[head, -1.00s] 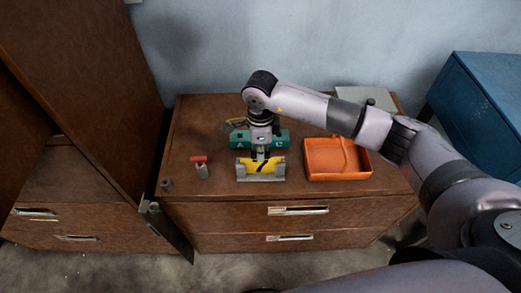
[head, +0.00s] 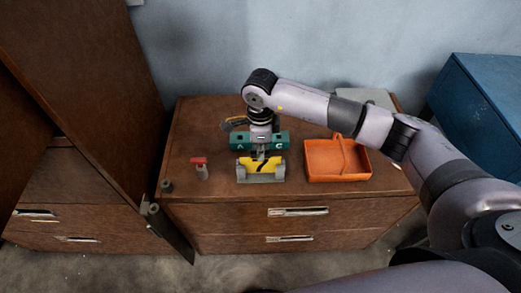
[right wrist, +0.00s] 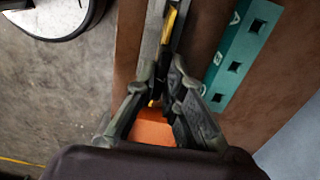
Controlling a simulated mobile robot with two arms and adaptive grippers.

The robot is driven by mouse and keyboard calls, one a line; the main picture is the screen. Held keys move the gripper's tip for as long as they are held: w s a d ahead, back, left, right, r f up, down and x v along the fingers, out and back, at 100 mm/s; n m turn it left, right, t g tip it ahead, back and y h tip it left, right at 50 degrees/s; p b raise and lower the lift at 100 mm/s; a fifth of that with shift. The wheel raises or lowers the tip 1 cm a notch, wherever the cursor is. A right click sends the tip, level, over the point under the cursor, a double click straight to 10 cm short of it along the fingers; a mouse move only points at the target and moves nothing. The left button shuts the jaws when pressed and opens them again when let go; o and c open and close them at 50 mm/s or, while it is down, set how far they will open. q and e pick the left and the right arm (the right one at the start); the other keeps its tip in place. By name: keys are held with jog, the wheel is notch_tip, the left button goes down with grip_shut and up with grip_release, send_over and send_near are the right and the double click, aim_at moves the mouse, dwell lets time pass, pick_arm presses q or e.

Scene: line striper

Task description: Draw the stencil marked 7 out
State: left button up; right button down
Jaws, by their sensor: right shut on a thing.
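A yellow stencil plate (head: 248,164) with a black mark, probably a 7, stands upright in a grey slotted holder (head: 242,179) near the front of the brown cabinet top. My right gripper (head: 261,155) comes down from above and is shut on the plate's top edge. In the right wrist view, the gripper's dark fingers (right wrist: 153,101) close on the thin yellow edge of the stencil (right wrist: 169,26), with the grey holder (right wrist: 149,40) beside it. The stencil's lower part is hidden by the holder. My left gripper is not in view.
A green block (head: 278,141) with letters and square holes stands just behind the holder. An orange tray (head: 312,175) is to the right. A small red-topped tool (head: 199,161) stands to the left. A blue cabinet (head: 480,100) is far right.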

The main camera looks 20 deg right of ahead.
jog(key=shift+r, duration=0.15)
jog(key=shift+r+p, duration=2.25)
jog(key=shift+r, duration=1.8)
